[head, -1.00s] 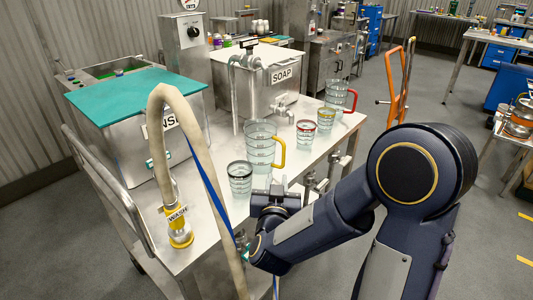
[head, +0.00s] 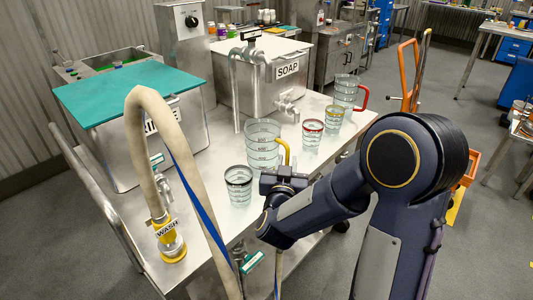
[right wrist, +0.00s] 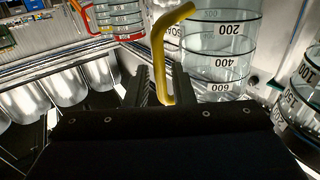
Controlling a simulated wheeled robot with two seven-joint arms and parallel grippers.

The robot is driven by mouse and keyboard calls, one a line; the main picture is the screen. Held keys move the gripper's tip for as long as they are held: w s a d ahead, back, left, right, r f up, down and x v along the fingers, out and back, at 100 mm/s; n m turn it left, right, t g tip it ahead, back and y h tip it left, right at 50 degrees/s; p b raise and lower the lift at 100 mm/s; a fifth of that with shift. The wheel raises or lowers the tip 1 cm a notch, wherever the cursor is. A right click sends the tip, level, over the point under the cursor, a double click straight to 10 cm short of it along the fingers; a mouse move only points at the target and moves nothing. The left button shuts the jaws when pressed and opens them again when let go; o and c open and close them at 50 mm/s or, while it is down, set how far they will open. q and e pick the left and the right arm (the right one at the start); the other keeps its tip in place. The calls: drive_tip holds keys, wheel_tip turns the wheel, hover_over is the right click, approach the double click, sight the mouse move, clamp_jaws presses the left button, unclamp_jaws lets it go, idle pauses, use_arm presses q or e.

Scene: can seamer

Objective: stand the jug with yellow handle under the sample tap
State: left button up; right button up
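The clear jug with yellow handle (head: 262,140) stands upright on the steel table, its handle toward the right. My right gripper (head: 284,176) is low at the handle side of the jug. In the right wrist view the yellow handle (right wrist: 158,58) comes down between the two open fingers (right wrist: 162,88), which do not visibly clamp it. No tap is readably labelled as the sample tap. A tap (head: 289,108) sits on the SOAP tank and a tap with a green handle (head: 252,262) shows below the table edge. My left gripper is out of view.
A black-rimmed beaker (head: 238,187) stands just left of the gripper. A red-rimmed beaker (head: 312,135), a yellow-rimmed beaker (head: 334,119) and a red-handled jug (head: 346,93) stand behind. The WASH hose (head: 143,150) arches at the left front.

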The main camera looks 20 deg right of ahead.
drive_tip(key=x, duration=0.3)
drive_tip(key=shift+w+d+r, duration=0.1)
drive_tip(key=shift+w+d, duration=0.1)
drive_tip(key=shift+w, duration=0.15)
clamp_jaws()
drive_tip(key=shift+r, duration=0.1)
